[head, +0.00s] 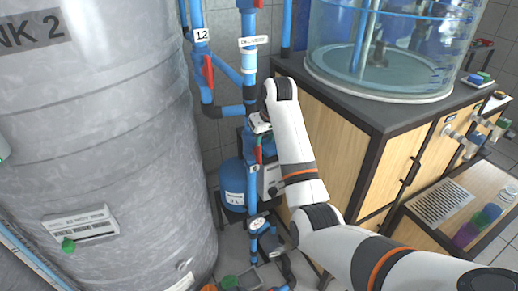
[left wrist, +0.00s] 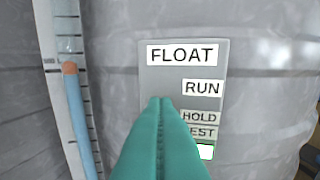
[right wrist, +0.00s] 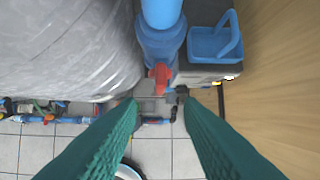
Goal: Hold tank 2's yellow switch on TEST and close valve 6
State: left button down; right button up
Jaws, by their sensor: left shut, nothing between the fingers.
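Tank 2 (head: 110,130) is the large grey tank at the left in the head view. In the left wrist view its switch panel (left wrist: 182,70) reads FLOAT, RUN, HOLD and a partly covered TEST. My left gripper (left wrist: 160,102) is shut, its teal fingers in front of this panel. The yellow switch is not visible; the fingers cover part of the panel. Valve 6 has a red handle (head: 258,154) on the blue vertical pipe. In the right wrist view a red handle (right wrist: 161,76) lies ahead between the fingertips of my open right gripper (right wrist: 160,102), with no visible contact.
Another red-handled valve (head: 208,70) tagged 12 is above left of valve 6. A wooden cabinet (head: 330,125) with a clear tank (head: 385,50) stands to the right. A blue vessel (head: 233,180) is behind the pipe. Low pipes (right wrist: 60,119) cross the tiled floor.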

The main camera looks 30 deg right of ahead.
aim_at(259, 149)
jog(key=x, duration=0.4)
jog(key=w+x, duration=0.1)
jog(key=x, duration=0.3)
jog(key=shift+w, duration=0.15)
grip_shut()
dwell(0.3)
